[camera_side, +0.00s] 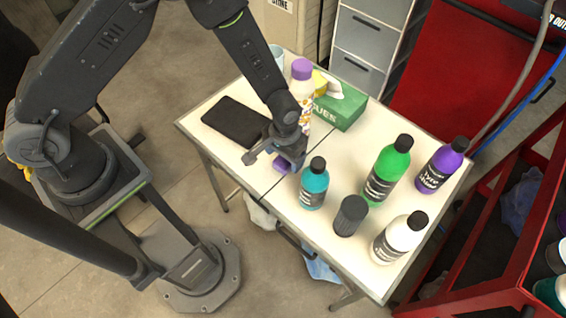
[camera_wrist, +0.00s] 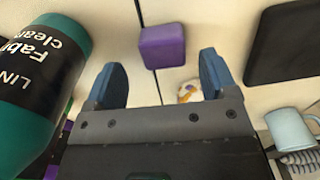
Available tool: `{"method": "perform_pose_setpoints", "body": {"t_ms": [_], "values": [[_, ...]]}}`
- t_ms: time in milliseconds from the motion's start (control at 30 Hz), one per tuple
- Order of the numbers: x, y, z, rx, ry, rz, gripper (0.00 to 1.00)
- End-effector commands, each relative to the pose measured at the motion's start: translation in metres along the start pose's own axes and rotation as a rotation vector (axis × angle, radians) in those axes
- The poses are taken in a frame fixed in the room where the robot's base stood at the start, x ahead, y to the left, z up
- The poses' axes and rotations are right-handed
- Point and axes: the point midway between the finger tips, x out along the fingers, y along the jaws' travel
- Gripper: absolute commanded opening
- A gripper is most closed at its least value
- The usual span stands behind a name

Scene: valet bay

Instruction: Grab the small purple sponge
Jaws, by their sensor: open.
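The small purple sponge (camera_wrist: 162,46) is a block with rounded edges lying on the white table. In the wrist view it sits ahead of my gripper (camera_wrist: 168,82), centred between the two blue fingers and just beyond their tips. The fingers are apart with nothing between them. In the side view my gripper (camera_side: 274,160) is low over the table, and the sponge (camera_side: 283,165) shows partly behind it. I cannot tell whether a finger touches the sponge.
A teal bottle (camera_side: 314,184) stands close to the gripper; it also looms at left in the wrist view (camera_wrist: 58,140). A black flat object (camera_side: 235,120), a tissue box (camera_side: 342,106) and several bottles stand around. A dark cylinder (camera_side: 350,216) stands near the front edge.

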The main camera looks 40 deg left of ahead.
Motion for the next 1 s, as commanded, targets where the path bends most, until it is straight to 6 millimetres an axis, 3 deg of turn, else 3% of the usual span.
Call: {"method": "perform_pose_setpoints", "body": {"t_ms": [200,533,1000], "values": [[0.032,-0.004,0.002,0.000,-0.003,-0.001,0.79],[0.038,-0.004,0.002,0.000,0.000,0.000,0.79],[0.037,-0.004,0.002,0.000,0.000,0.000,0.34]]}}
